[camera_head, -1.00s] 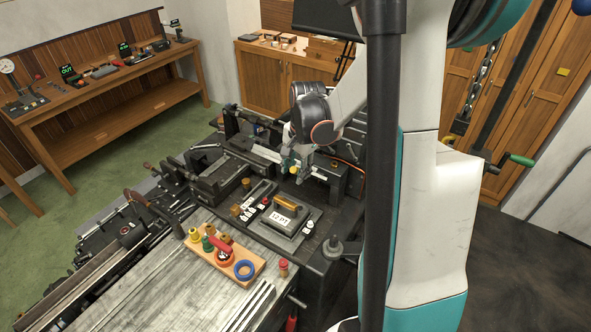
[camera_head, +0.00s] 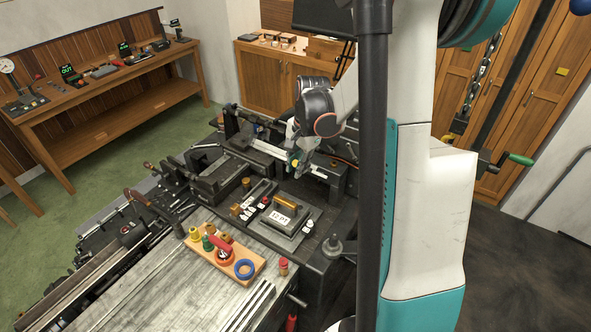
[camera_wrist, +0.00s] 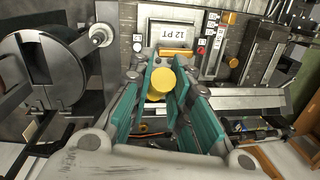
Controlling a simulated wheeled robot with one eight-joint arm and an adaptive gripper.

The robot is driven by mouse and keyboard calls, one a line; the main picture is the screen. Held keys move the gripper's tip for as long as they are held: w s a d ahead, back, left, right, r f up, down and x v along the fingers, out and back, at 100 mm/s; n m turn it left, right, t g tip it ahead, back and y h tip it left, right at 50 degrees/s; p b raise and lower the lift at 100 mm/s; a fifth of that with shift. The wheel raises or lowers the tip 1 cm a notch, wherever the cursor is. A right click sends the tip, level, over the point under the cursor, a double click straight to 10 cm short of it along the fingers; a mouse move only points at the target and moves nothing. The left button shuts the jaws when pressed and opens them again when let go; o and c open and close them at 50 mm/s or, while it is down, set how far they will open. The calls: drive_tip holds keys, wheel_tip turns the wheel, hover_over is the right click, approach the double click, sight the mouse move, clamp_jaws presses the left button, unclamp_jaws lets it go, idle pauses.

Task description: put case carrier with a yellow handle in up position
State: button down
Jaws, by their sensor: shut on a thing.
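The yellow handle (camera_wrist: 160,82) of the case carrier is a round yellow knob between my fingers in the wrist view. My gripper (camera_wrist: 158,92) is shut on it, with teal pads on both sides. In the head view my gripper (camera_head: 298,164) is at the pale metal rail (camera_head: 262,147) behind the plate marked 12 PT. The rail also shows in the wrist view (camera_wrist: 245,102), running out to the right from beside my fingers. The carrier body is mostly hidden by my fingers, so I cannot tell its exact position.
The 12 PT plate (camera_head: 280,217), with an orange bar handle (camera_head: 286,203), lies just in front. Small labelled switches and an orange knob (camera_head: 235,210) stand left of it. A wooden tray of coloured parts (camera_head: 252,267) is on the near bench. Machine parts crowd both sides.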

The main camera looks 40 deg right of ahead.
drive_tip(key=w+d+r+g+y+b, duration=0.1)
drive_tip(key=w+d+r+y, duration=0.1)
drive_tip(key=d+r, duration=0.3)
drive_tip(key=d+y, duration=0.1)
drive_tip(key=d, duration=0.2)
drive_tip(key=shift+w+r, duration=0.35)
drive_tip(key=shift+w, duration=0.05)
drive_tip(key=c, duration=1.5)
unclamp_jaws()
drive_tip(key=shift+r, duration=0.1)
drive_tip(key=v, duration=1.1)
drive_tip(key=shift+w+d+r, duration=0.15)
drive_tip(key=shift+d+r, duration=0.15)
drive_tip(key=shift+r, duration=0.05)
